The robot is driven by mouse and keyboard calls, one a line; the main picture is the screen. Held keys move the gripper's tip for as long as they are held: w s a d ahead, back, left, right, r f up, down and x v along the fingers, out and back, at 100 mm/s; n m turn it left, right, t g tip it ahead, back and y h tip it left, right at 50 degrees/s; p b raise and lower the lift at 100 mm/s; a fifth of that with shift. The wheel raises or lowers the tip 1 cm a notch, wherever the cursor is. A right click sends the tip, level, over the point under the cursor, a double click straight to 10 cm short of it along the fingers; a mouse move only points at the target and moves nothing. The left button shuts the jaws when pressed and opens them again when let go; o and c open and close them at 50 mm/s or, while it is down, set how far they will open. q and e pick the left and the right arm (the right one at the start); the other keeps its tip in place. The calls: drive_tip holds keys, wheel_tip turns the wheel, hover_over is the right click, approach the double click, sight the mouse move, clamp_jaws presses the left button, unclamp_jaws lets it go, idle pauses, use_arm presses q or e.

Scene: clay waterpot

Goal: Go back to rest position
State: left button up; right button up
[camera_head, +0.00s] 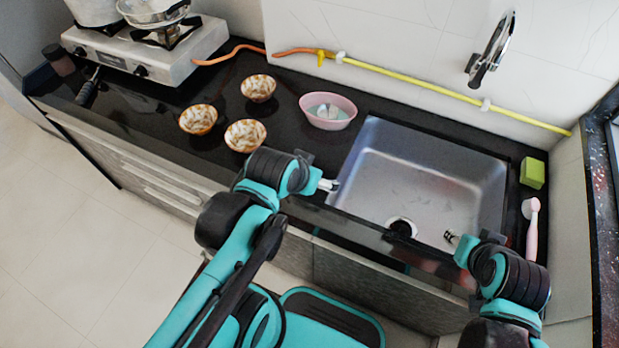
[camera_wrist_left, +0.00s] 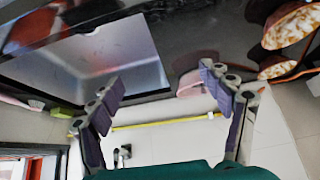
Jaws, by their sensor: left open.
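My left gripper (camera_head: 328,185) is at the left front edge of the sink (camera_head: 425,180) in the head view. In the left wrist view its fingers (camera_wrist_left: 163,82) are spread apart with nothing between them. My right gripper (camera_head: 452,238) is above the sink's front right corner. It is small and mostly hidden by its own wrist, so I cannot tell its jaw state. No held object shows at either gripper.
Bowls (camera_head: 198,119), (camera_head: 258,88), (camera_head: 245,135) and a pink basin (camera_head: 328,111) stand left of the sink. A green sponge (camera_head: 532,173) and a pink-handled brush (camera_head: 532,225) lie right of it. A stove (camera_head: 145,55) is far left; a faucet (camera_head: 490,50) is above.

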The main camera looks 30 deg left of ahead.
use_arm(q)
drive_tip(key=shift+s+a+n, duration=0.3)
drive_tip(key=shift+s+a, duration=0.2)
drive_tip(key=shift+s, duration=0.1)
drive_tip(key=shift+f, duration=0.1)
drive_tip(key=shift+d, duration=0.45)
